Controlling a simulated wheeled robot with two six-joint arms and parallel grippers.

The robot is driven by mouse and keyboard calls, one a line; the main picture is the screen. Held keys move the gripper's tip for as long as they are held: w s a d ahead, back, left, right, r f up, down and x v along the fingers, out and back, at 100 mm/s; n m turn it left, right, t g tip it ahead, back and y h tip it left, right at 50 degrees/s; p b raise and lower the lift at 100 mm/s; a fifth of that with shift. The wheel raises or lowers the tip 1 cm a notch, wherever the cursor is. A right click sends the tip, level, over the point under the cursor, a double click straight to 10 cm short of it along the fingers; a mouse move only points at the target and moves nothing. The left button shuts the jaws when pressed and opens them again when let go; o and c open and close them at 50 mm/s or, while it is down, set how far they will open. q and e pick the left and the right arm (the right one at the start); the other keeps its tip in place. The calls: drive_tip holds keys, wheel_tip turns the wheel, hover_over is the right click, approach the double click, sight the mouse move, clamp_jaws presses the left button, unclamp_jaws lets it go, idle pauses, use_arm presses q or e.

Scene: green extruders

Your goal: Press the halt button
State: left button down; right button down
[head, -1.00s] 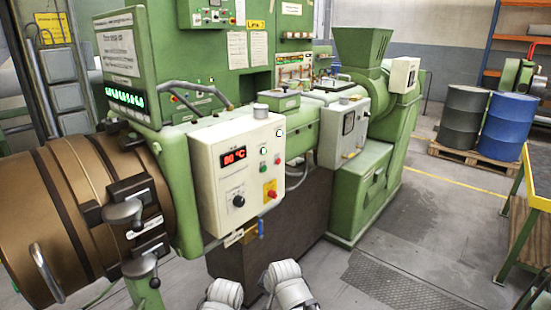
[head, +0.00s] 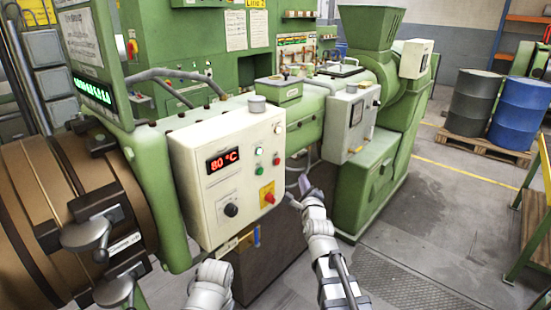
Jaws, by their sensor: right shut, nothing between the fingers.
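The white control box (head: 228,170) on the green extruder has a red display reading 80 °C. A red knob-like button (head: 268,197) sits on a yellow plate at the box's lower right and looks like the halt button. My right gripper (head: 297,193) is shut and empty, its fingertips to the right of the red button and apart from it in the picture. How far the tips are from the box face is hard to tell. My left arm shows at the bottom, but its gripper is not visible.
A second grey box (head: 349,124) is on the machine behind my right gripper. A brown cylinder (head: 70,215) fills the left. Drums (head: 521,113) stand on a pallet at right; the floor between is open.

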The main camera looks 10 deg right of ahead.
sight(277, 162)
drive_tip(key=shift+w+d+r+m+h, duration=0.3)
drive_tip(key=shift+w+d+r+m, duration=0.1)
drive_tip(key=shift+d+r+m, duration=0.25)
drive_tip(key=w+a, duration=0.5)
drive_tip(key=w, duration=0.2)
drive_tip(key=shift+a, duration=0.25)
idle(2.2)
drive_tip(key=shift+w+a, duration=0.25)
drive_tip(key=shift+w+a, duration=0.25)
drive_tip(key=shift+w, duration=0.1)
idle(0.8)
drive_tip(key=shift+s+d, duration=0.1)
drive_tip(key=shift+s, duration=0.05)
drive_tip(key=shift+s+d, duration=0.4)
drive_tip(key=shift+s, duration=0.1)
